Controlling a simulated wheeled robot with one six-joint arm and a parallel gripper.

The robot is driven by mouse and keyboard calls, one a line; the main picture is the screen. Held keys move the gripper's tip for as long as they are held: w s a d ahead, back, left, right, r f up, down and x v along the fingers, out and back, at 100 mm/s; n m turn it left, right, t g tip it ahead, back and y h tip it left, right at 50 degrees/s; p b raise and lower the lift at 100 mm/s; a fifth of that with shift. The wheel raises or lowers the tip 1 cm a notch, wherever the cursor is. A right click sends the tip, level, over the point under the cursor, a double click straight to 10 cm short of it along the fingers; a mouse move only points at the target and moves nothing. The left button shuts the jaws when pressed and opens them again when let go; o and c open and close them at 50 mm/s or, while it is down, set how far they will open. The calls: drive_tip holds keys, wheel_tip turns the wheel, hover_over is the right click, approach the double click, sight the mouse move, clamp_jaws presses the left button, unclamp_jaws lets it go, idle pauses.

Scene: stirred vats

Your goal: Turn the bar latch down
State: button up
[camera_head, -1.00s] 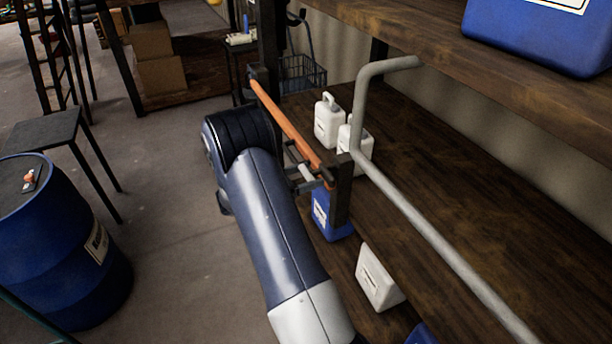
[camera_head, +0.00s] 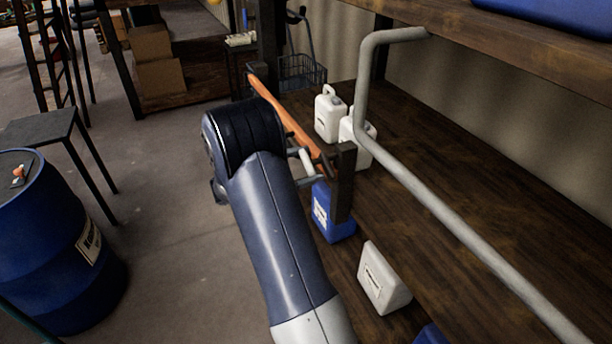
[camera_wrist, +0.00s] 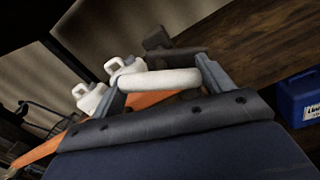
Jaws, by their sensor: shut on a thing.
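The orange bar latch (camera_head: 297,129) runs along the front of the shelf between two dark posts, partly hidden behind my arm in the head view. In the wrist view the orange bar (camera_wrist: 40,150) runs behind my gripper.
White jugs (camera_head: 329,113) stand on the shelf behind the bar. A blue container (camera_head: 332,212) and a white one (camera_head: 383,279) sit lower down. A thick grey pipe (camera_head: 440,210) runs along the shelf front at right. A blue drum (camera_head: 60,250) stands on the floor at left.

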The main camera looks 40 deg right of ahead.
drive_tip(key=m+b, duration=0.2)
drive_tip(key=b, duration=0.1)
drive_tip(key=m+b, duration=0.5)
drive_tip(key=b, duration=0.1)
drive_tip(key=shift+f, duration=0.35)
drive_tip(key=m+b, duration=0.4)
drive_tip(key=b, duration=0.1)
drive_tip(key=shift+r, duration=0.1)
drive_tip(key=shift+r+m+b, duration=0.15)
drive_tip(key=shift+m+b, duration=0.5)
drive_tip(key=shift+m, duration=0.05)
drive_tip(key=o, duration=1)
drive_tip(key=shift+r, duration=0.1)
drive_tip(key=v, duration=1.1)
drive_tip(key=shift+d, duration=0.15)
